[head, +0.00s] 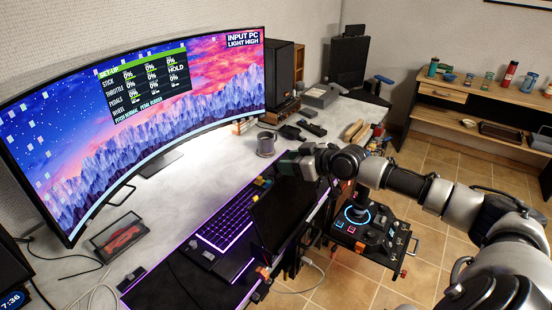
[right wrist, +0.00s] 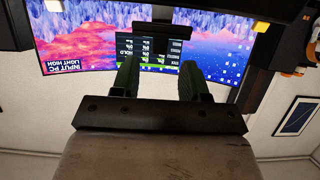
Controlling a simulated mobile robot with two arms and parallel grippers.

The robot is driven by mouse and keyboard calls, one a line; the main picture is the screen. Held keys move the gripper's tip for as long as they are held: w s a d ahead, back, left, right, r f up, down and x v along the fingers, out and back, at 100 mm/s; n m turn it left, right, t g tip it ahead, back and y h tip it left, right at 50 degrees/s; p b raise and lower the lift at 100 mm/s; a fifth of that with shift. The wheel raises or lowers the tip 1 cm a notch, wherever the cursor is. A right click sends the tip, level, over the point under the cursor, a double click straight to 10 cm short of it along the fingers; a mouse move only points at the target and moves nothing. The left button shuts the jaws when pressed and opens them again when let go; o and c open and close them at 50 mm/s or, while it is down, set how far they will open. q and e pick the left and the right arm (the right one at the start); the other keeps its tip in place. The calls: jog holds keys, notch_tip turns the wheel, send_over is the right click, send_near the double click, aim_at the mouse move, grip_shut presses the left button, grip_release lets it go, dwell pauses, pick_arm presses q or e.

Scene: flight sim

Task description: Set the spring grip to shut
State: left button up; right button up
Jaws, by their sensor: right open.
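My right gripper (head: 290,165) reaches over the desk's right front edge, near the keyboard. In the right wrist view its two dark green fingers (right wrist: 160,78) stand apart with nothing held between them. A dark flat bar (right wrist: 165,31) shows beyond the fingertips; I cannot tell what it belongs to. I cannot make out the spring grip for certain. A small tan, wooden-looking item (head: 354,131) lies at the desk's right end, clear of my gripper. My left gripper is not in view.
A wide curved monitor (head: 150,110) stands along the back of the desk. A lit keyboard (head: 226,218), a grey mug (head: 266,144) and a joystick panel (head: 372,228) are near my right arm. A wooden shelf unit (head: 450,95) stands at the right wall; tiled floor lies between.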

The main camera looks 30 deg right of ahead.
jog(key=shift+p+x, duration=0.5)
jog(key=shift+x, duration=2.05)
jog(key=shift+d, duration=0.1)
jog(key=shift+c, duration=0.3)
grip_shut()
jog(key=shift+f, duration=0.1)
